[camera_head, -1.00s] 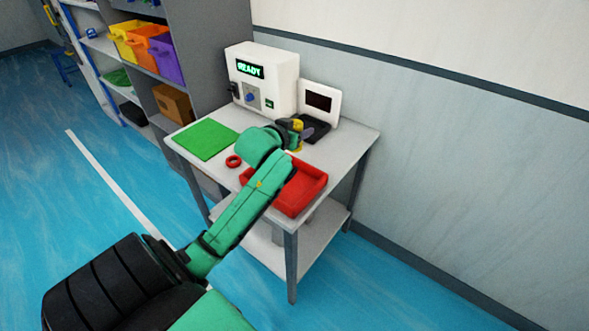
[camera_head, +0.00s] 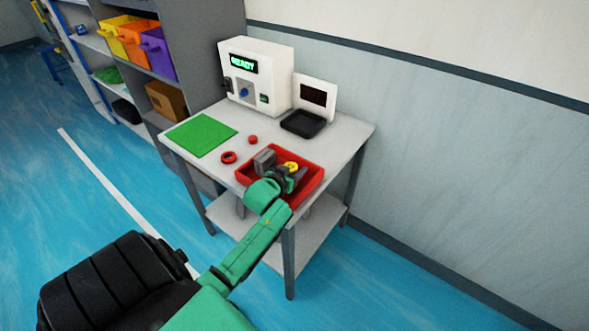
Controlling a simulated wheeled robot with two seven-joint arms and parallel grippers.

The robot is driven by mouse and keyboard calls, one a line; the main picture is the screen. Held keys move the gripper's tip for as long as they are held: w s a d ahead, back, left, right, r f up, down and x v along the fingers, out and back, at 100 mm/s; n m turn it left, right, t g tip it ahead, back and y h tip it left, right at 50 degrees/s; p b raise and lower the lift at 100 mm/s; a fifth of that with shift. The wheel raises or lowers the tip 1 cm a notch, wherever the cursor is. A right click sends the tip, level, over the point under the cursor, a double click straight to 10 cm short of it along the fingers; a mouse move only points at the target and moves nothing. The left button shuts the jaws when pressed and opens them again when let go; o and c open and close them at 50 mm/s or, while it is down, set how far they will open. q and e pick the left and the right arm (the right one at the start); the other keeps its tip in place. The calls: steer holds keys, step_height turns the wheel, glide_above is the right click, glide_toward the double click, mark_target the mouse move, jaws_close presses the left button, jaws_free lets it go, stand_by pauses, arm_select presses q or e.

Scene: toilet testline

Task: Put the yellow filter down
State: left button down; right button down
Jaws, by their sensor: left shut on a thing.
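The yellow filter (camera_head: 292,166) is a small yellow round piece at the fingertips of my left gripper (camera_head: 284,168). My left gripper is shut on it and holds it over or inside the red tray (camera_head: 316,176). I cannot tell whether the filter touches the tray's floor. The gripper and wrist cover part of the tray. My right gripper is not in view.
A red ring (camera_head: 228,157) and a small red piece (camera_head: 253,140) lie on the table (camera_head: 345,139). A green mat (camera_head: 201,134) is at left. A white machine (camera_head: 256,72) reading READY and a black scale-like tray (camera_head: 303,123) stand behind.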

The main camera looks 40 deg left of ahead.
arm_select(q)
steer(key=shift+c, duration=1.4)
jaws_free()
steer(key=shift+s+r, duration=0.15)
steer(key=shift+s, duration=0.05)
steer(key=v, duration=1.1)
steer(key=shift+s+d+r, duration=0.15)
steer(key=shift+s+r, duration=0.1)
